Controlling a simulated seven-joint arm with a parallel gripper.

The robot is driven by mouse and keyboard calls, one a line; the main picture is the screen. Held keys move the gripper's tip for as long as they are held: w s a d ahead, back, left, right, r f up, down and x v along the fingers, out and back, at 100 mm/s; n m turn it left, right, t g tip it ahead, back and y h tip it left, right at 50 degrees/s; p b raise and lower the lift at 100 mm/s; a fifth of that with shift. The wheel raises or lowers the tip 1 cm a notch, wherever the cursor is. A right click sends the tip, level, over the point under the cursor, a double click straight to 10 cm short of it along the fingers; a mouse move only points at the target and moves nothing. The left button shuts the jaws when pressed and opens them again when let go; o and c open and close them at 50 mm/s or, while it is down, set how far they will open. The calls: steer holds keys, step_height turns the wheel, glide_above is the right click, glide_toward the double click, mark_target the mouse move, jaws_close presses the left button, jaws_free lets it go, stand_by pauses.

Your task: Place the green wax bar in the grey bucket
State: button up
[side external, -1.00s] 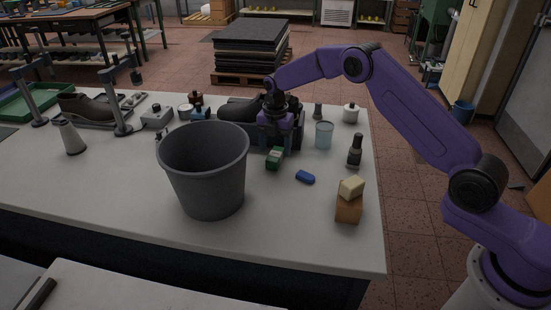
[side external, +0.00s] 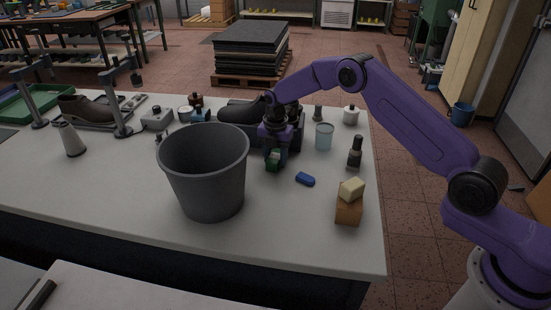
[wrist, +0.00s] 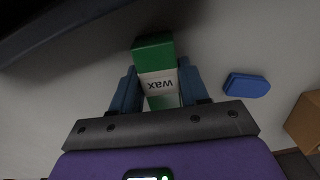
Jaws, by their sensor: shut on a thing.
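The green wax bar (wrist: 154,52) has a white label band reading "wax". In the wrist view it sits between the two blue fingers of my gripper (wrist: 157,84), which is shut on it. In the side view the green bar (side external: 273,163) shows at the lower end of my gripper (side external: 274,156), at table level; I cannot tell whether it is clear of the surface. The grey bucket (side external: 207,180) stands upright and open to the left of the bar, nearer the camera. Its inside floor is hidden.
A blue block (side external: 305,179) lies right of the bar. A cream block sits on a brown block (side external: 348,209) farther right. A translucent cup (side external: 324,136) and a dark bottle (side external: 355,153) stand behind. A dark shoe last (side external: 240,111) lies behind my gripper.

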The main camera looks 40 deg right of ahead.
mark_target(277, 156)
steer(key=shift+r, duration=0.1)
steer(key=shift+r, duration=0.25)
steer(key=r, duration=0.3)
steer(key=shift+s, duration=0.2)
steer(key=s+d+r, duration=0.2)
steer(key=s+r, duration=0.7)
steer(key=s, duration=0.4)
step_height(277, 156, up, 10)
steer(key=a+f, duration=0.1)
steer(key=w+a+n, duration=0.1)
steer(key=w+a, duration=0.2)
steer(key=a, duration=0.9)
steer(key=w+a+n, duration=0.1)
steer(key=w+a, duration=0.2)
steer(key=a, duration=0.8)
steer(key=shift+w+a+f, duration=0.1)
steer(key=shift+a+f, duration=0.1)
steer(key=shift+f, duration=3)
steer(key=shift+w+a+f, duration=0.1)
steer(key=shift+a+f, duration=0.05)
steer(key=shift+f, duration=3.05)
